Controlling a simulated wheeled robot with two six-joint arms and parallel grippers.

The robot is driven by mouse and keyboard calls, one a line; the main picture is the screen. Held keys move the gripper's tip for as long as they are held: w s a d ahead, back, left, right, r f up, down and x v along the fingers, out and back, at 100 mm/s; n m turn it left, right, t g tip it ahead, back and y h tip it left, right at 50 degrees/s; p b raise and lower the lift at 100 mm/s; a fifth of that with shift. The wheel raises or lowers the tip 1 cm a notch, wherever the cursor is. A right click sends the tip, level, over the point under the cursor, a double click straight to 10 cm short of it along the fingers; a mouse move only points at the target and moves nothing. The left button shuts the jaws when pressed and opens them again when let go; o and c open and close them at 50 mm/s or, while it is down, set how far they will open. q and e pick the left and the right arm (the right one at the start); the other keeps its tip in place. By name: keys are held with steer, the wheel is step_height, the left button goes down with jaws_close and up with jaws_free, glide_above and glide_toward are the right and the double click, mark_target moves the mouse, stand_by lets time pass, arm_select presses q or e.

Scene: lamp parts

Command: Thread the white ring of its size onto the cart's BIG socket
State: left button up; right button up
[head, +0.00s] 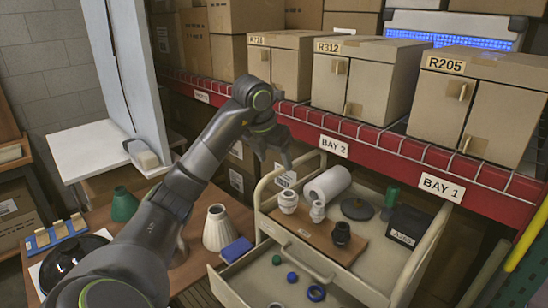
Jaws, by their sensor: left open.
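The cart (262,225) stands at the lower centre with a brown board on its top. A larger white socket-like part (287,201) stands at the board's left end, with a smaller white one (317,211) close to its right. A black socket-like part (341,234) stands nearer the front of the board. I cannot pick out a separate white ring for certain. My left gripper (287,160) is open above and behind the larger white part, apart from it; nothing shows between its fingers. My right gripper is out of view.
A white roll (328,183), a dark round lid (357,209) and a black box (405,228) are on the cart. A red shelf beam (390,142) with cartons runs behind. A white cone (219,228) stands left.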

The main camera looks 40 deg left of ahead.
arm_select(q)
glide_toward(286, 193)
steer(key=f, duration=0.2)
steer(key=w+f+p, duration=0.1)
steer(key=f, duration=0.1)
steer(key=d+f+p, duration=0.1)
steer(key=f, duration=0.1)
steer(key=shift+w+d+f, duration=0.15)
steer(key=shift+w, duration=0.15)
steer(key=shift+w+f, duration=0.25)
steer(key=shift+f, duration=0.45)
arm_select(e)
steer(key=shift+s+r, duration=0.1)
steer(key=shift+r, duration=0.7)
arm_select(q)
steer(key=c, duration=0.9)
steer(key=shift+o, duration=0.2)
steer(key=shift+r, duration=0.1)
steer(key=shift+r+p, duration=0.6)
steer(key=shift+r, duration=0.25)
steer(key=shift+c, duration=0.4)
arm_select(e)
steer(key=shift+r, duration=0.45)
arm_select(q)
steer(key=shift+r+p, duration=0.75)
steer(key=shift+r, duration=0.8)
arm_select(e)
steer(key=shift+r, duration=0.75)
